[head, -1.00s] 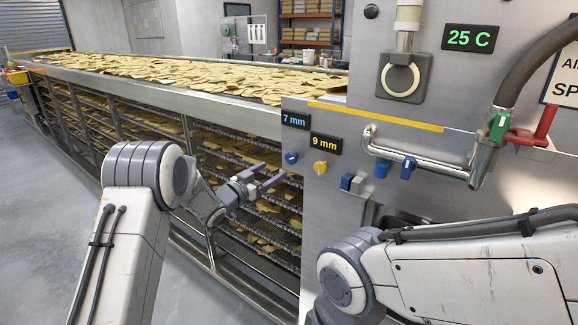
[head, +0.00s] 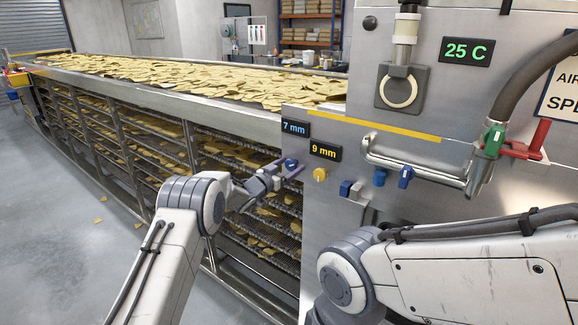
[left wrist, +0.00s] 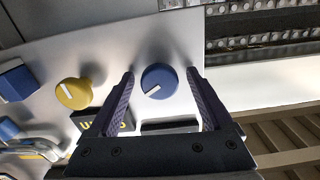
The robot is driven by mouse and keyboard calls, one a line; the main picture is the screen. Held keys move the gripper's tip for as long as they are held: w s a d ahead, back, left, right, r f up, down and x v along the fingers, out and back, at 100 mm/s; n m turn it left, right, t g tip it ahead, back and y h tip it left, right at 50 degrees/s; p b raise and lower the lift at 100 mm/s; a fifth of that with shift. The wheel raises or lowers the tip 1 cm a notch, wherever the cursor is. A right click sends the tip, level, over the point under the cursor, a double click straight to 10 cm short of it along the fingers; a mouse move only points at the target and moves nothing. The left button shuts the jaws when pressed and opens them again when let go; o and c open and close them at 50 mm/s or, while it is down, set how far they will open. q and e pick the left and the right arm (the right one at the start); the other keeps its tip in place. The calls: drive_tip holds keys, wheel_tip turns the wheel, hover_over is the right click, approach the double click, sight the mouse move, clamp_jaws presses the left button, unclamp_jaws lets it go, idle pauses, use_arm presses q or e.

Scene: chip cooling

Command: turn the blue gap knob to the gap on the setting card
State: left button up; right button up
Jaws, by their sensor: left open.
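The blue gap knob (left wrist: 159,80) is a round dial with a white pointer line on the metal panel. In the head view the blue knob (head: 291,164) sits below the display reading 7 mm (head: 295,128). My left gripper (left wrist: 163,82) is open, with one finger on each side of the blue knob, apart from it as seen from the wrist. In the head view my left gripper (head: 292,172) is at the panel edge by the knob. No setting card is legible in these views. My right gripper is out of view; only my right arm shows.
A yellow knob (head: 320,174) sits right of the blue one, under a display reading 9 mm (head: 326,150); it also shows in the left wrist view (left wrist: 75,92). Blue and grey buttons (head: 350,189) and a metal pipe handle (head: 400,165) are further right. The chip conveyor (head: 200,113) runs along the left.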

use_arm(q)
clamp_jaws()
drive_tip(key=shift+n, duration=0.4)
drive_tip(key=n+p, duration=0.1)
drive_tip(key=n, duration=0.4)
drive_tip(key=shift+a+r, duration=0.1)
drive_tip(key=n+p, duration=0.1)
drive_tip(key=n, duration=0.5)
drive_tip(key=shift+p, duration=0.35)
idle(0.3)
